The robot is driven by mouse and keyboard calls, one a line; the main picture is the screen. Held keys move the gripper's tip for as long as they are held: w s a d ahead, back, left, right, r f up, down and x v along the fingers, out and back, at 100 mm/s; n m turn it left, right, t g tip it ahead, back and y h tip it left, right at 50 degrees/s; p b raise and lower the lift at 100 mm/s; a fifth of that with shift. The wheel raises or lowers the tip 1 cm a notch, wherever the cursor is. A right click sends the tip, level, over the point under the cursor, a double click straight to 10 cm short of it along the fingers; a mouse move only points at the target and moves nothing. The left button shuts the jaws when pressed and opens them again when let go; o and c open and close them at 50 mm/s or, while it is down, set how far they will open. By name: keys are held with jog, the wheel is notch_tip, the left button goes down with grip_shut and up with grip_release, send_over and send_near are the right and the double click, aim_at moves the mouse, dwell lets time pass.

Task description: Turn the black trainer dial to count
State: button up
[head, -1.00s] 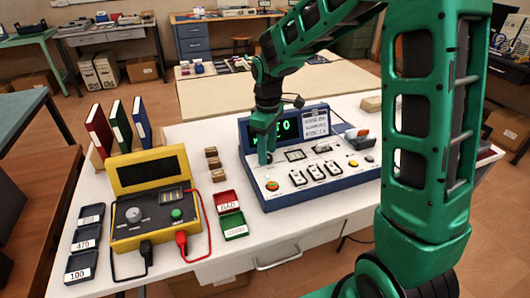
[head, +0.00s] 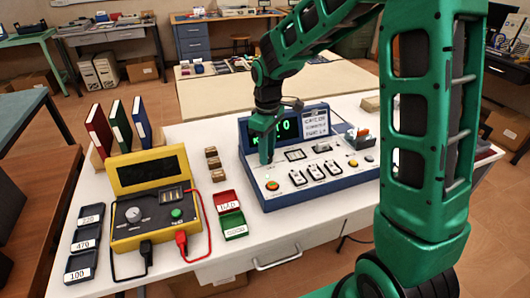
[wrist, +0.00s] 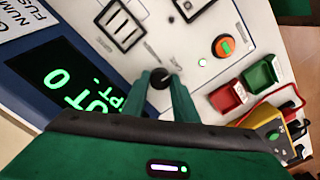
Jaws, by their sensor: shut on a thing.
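The blue trainer (head: 318,188) with a white sloped panel stands on the white table. Its black dial (wrist: 160,79) is at the panel's left part, below the green-lit display (head: 285,127). My gripper (wrist: 161,80) reaches down from above, with one green finger on each side of the dial, shut on it. In the head view my gripper (head: 267,155) hides the dial. The wrist view shows the display (wrist: 65,78) partly, with a large 0 and cut-off letters. The marks around the dial are too blurred to read.
An orange-ringed green button (head: 272,185) sits just in front of my gripper, with several switches (head: 315,173) to its right. Red (head: 227,202) and green (head: 233,225) trays and a yellow meter (head: 150,200) stand left of the trainer.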

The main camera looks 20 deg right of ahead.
jog(key=m, duration=0.4)
jog(key=shift+w+m, duration=0.1)
jog(key=shift+m, duration=2)
jog(key=shift+r, duration=0.1)
jog(key=o, duration=1.1)
jog(key=shift+c, duration=0.2)
notch_tip(320, 180, up, 11)
jog(key=shift+f, duration=0.2)
jog(key=shift+d, duration=0.1)
